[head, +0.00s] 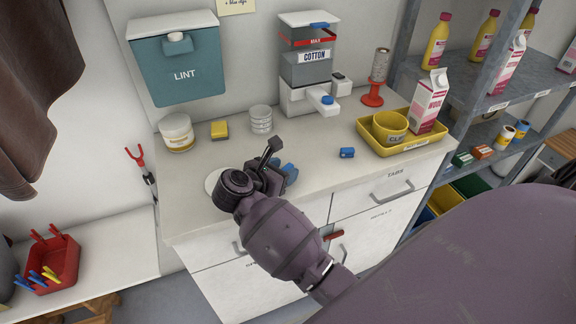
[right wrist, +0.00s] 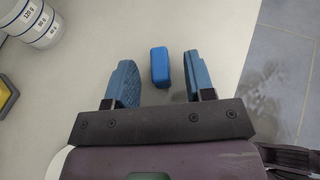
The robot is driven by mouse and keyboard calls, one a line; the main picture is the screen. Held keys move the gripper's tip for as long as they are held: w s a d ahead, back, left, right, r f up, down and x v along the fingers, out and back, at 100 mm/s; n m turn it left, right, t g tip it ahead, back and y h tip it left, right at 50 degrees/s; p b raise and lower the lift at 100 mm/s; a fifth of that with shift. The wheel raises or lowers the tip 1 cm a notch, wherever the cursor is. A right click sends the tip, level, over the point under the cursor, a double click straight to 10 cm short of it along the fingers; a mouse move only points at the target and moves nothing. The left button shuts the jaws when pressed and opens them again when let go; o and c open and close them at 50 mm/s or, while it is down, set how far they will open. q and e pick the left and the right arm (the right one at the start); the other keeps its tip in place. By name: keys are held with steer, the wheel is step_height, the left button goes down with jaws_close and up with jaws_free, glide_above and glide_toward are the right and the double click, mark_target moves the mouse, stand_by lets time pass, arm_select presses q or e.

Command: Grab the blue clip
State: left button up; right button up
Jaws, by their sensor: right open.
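The blue clip (head: 347,153) is a small, block-like blue piece on the pale counter top, left of the yellow tray. In the right wrist view the clip (right wrist: 160,67) shows between the tips of my two blue fingers. My right gripper (head: 284,168) is open and empty. In the head view it is above the counter, to the left of the clip and apart from it. Part of the gripper is hidden behind its own wrist. My left gripper is not in view.
A yellow tray (head: 429,143) holds a yellow bowl (head: 389,128) and a carton (head: 428,101). A dispenser (head: 307,75) is behind. The counter around the clip is clear.

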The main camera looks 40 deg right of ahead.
steer(key=shift+c, duration=0.2)
steer(key=shift+c, duration=1.1)
jaws_close()
